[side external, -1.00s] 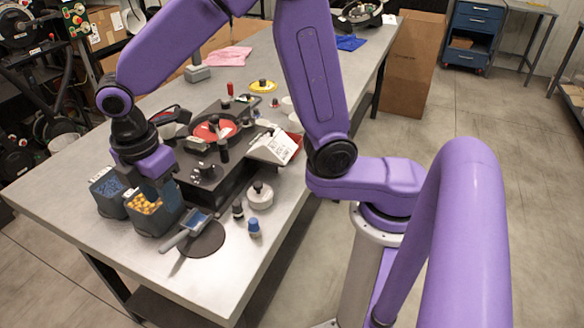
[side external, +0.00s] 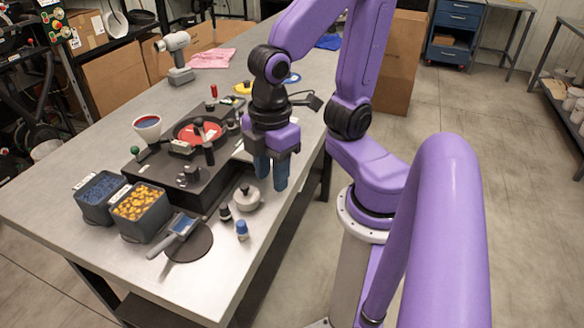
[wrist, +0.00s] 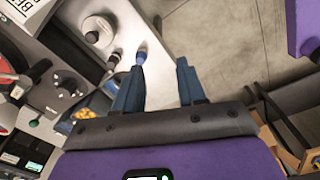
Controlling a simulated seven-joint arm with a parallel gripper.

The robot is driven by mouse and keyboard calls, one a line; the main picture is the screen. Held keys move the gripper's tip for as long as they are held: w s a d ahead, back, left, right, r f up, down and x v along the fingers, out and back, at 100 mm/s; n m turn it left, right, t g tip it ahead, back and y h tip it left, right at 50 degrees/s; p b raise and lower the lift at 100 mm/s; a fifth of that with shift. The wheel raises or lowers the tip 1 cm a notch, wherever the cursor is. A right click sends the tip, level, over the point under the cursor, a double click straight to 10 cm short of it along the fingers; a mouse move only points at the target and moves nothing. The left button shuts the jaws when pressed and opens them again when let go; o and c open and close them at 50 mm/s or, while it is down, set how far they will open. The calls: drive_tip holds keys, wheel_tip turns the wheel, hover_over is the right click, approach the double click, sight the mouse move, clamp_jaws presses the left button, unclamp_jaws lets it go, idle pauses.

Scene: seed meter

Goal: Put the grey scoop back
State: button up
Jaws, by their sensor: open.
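The grey scoop (side external: 172,236) lies at the front of the table, its blue part partly over a dark round mat (side external: 192,246) and its handle pointing front left. My gripper (side external: 272,182) is well to the right of it, by the table's right edge, fingers pointing down.
A bin of blue seeds (side external: 98,203) and a bin of yellow seeds (side external: 148,214) stand left of the scoop. The black seed meter (side external: 165,172) is behind.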

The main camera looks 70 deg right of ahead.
drive_tip(key=shift+s+d+f+m, duration=0.1)
drive_tip(key=shift+s+d, duration=0.25)
drive_tip(key=shift+s, duration=0.2)
drive_tip(key=shift+s+d+r+m, duration=0.1)
drive_tip(key=shift+s+d, duration=0.2)
drive_tip(key=shift+s, duration=0.25)
drive_tip(key=shift+s+d+f+m, duration=0.1)
drive_tip(key=shift+s+d, duration=0.25)
drive_tip(key=shift+s, duration=0.2)
